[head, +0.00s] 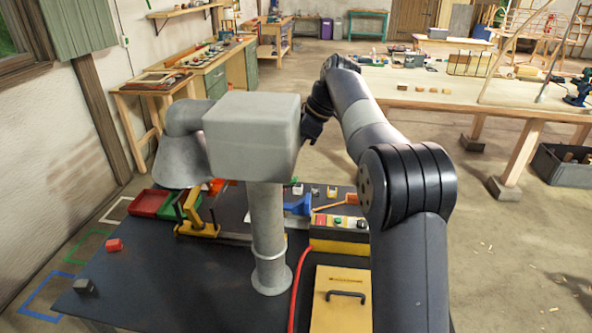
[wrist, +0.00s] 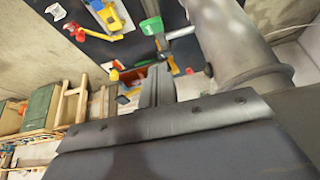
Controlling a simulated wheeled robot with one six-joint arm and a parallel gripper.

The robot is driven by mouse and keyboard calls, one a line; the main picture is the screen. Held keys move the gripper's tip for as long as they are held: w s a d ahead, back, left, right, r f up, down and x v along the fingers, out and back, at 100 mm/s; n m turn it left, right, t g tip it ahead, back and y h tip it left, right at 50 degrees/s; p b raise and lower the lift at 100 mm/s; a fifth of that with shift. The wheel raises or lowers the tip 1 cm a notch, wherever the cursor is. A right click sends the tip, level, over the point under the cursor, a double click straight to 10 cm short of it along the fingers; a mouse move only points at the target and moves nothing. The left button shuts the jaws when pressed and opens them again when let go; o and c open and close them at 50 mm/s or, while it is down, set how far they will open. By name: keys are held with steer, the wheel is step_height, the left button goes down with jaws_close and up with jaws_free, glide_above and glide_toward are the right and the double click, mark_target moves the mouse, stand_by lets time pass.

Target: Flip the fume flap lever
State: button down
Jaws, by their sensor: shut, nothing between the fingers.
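The grey fume unit has a box head (head: 251,135), a flared hood (head: 183,162) on its left and an upright post (head: 266,235) on the dark bench. I cannot make out the flap lever in the head view; my side of the box shows none. In the wrist view a grey pipe (wrist: 232,42) runs close on the right, with a small dark knob (wrist: 208,70) on its edge; I cannot tell whether this is the lever. My gripper (wrist: 156,72) is shut and empty, left of the pipe and apart from the knob. In the head view its tip is partly behind the box.
The dark bench (head: 150,270) carries red and green trays (head: 150,203), a yellow clamp (head: 196,215), a control box with buttons (head: 340,232) and a yellow handled panel (head: 341,300). A long wooden table (head: 455,98) stands at the back right. Floor right of the bench is open.

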mark_target(297, 179)
step_height(297, 179, down, 6)
steer(key=shift+f+p, duration=0.1)
steer(key=shift+p, duration=0.25)
steer(key=shift+d, duration=0.1)
steer(key=shift+d+f+y+b, duration=0.2)
steer(key=shift+y+b, duration=0.1)
steer(key=shift+b, duration=0.45)
steer(key=shift+f, duration=0.1)
steer(key=shift+s+d+f+t+y+b, duration=0.15)
steer(key=shift+d+f+y+b, duration=0.35)
steer(key=shift+b, duration=1.1)
steer(key=shift+d+f+t+y+b, duration=0.2)
steer(key=shift+f+y+b, duration=0.6)
steer(key=shift+b, duration=0.85)
steer(key=shift+s+d+f+t+y+b, duration=0.15)
steer(key=shift+d+f+y+b, duration=0.35)
steer(key=shift+b, duration=1.1)
steer(key=shift+a+f, duration=0.1)
steer(key=shift+f, duration=0.4)
